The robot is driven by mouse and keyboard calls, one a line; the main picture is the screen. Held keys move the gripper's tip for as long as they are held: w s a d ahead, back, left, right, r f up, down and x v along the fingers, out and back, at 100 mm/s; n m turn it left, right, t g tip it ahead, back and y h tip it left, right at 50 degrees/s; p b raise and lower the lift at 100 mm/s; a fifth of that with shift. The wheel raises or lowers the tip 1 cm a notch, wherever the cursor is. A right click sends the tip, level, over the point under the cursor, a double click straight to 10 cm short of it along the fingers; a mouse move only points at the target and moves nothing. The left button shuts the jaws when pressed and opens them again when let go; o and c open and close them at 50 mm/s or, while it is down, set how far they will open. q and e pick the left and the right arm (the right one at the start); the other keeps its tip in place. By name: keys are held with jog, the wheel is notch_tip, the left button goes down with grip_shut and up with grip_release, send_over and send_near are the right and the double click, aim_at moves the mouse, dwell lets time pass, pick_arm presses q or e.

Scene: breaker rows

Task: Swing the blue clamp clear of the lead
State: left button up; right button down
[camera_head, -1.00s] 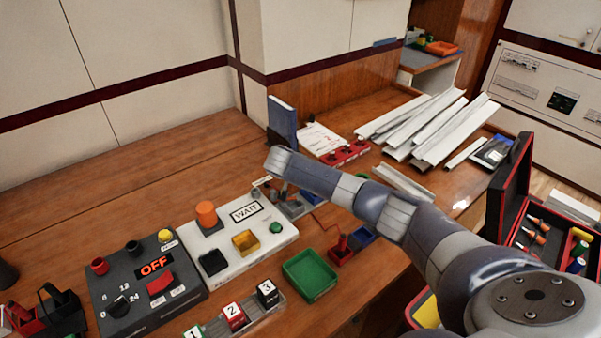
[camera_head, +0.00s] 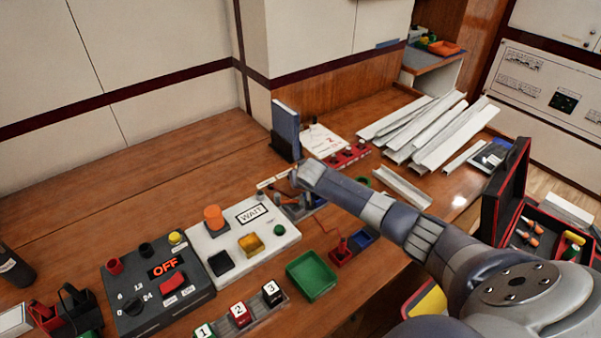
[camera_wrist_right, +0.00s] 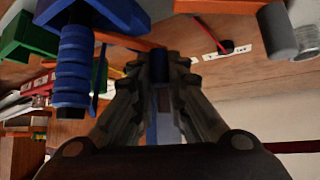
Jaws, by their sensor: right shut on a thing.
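In the right wrist view my right gripper (camera_wrist_right: 160,72) is shut on a dark blue piece (camera_wrist_right: 160,63), which looks like the handle of the blue clamp. An orange strip (camera_wrist_right: 128,41), which may be the lead, runs close beyond the fingertips; I cannot tell whether the blue piece touches it. A blue ridged cylinder (camera_wrist_right: 75,65) and a blue block (camera_wrist_right: 122,12) are left of the fingers. In the head view my right wrist covers most of the clamp area, behind the white WAIT panel (camera_head: 232,262). My left gripper is not in view.
A black OFF panel (camera_head: 135,290), a green tray (camera_head: 312,277) and numbered blocks (camera_head: 238,313) stand in front. A blue binder (camera_head: 286,130) stands behind my wrist. White channels (camera_head: 425,130) lie at the back right. The back left bench is clear.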

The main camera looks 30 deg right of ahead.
jog(key=shift+s+a+f+n+y+p, duration=0.1)
jog(key=shift+s+a+n+y+p, duration=0.15)
jog(key=shift+n+y+p, duration=0.45)
jog(key=c, duration=1.8)
grip_release()
jog(key=shift+c, duration=0.2)
jog(key=v, duration=1.2)
jog(key=shift+f, duration=0.15)
jog(key=shift+s, duration=0.1)
